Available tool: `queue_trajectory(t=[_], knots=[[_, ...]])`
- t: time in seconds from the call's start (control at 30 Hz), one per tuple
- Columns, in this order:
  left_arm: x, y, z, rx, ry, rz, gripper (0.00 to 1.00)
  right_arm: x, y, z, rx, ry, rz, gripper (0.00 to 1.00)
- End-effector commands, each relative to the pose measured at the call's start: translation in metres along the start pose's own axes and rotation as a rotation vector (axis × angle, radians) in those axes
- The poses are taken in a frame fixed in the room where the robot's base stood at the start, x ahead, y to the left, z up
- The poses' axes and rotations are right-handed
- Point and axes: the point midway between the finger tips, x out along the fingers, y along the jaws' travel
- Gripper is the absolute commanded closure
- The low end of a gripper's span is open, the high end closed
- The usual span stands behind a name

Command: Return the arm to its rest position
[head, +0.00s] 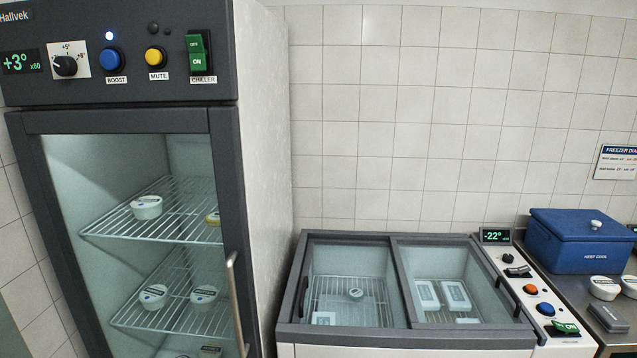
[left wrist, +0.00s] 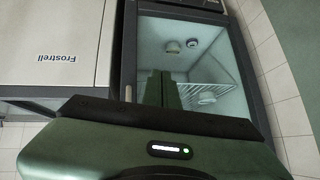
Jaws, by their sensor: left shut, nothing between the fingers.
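My left gripper (left wrist: 162,88) shows in the left wrist view, its two dark fingers together with nothing between them. The fingers point toward a dark-framed glass pane, and small round tubs (left wrist: 173,46) and a wire rack (left wrist: 205,75) show behind it. I cannot tell how far the fingertips are from the glass. Neither gripper shows in the head view, and my right gripper is in neither view.
In the head view a tall chiller (head: 222,130) with a closed glass door stands at left. A low freezer (head: 390,240) with glass lids stands beside it. A blue cool box (head: 570,245) and tubs (head: 604,287) sit on the counter at right.

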Motion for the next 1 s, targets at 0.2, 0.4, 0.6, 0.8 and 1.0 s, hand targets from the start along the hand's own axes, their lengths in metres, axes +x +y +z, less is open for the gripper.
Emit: queue_trajectory(t=[0.2, 0.4, 0.6, 0.8, 1.0], knots=[[-0.035, 0.032, 0.093, 0.039, -0.211, 0.097, 1.00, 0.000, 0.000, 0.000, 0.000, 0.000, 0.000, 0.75], [-0.068, 0.050, 0.148, 0.064, -0.346, 0.166, 1.00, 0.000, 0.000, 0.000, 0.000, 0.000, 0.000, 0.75], [-0.076, 0.063, 0.187, 0.080, -0.438, 0.211, 1.00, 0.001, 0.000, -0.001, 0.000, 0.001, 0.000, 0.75], [-0.032, 0.074, 0.214, 0.083, -0.456, 0.213, 1.00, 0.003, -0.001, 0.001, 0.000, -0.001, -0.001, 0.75], [0.017, 0.086, 0.258, 0.089, -0.482, 0.217, 1.00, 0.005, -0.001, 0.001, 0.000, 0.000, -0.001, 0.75]])
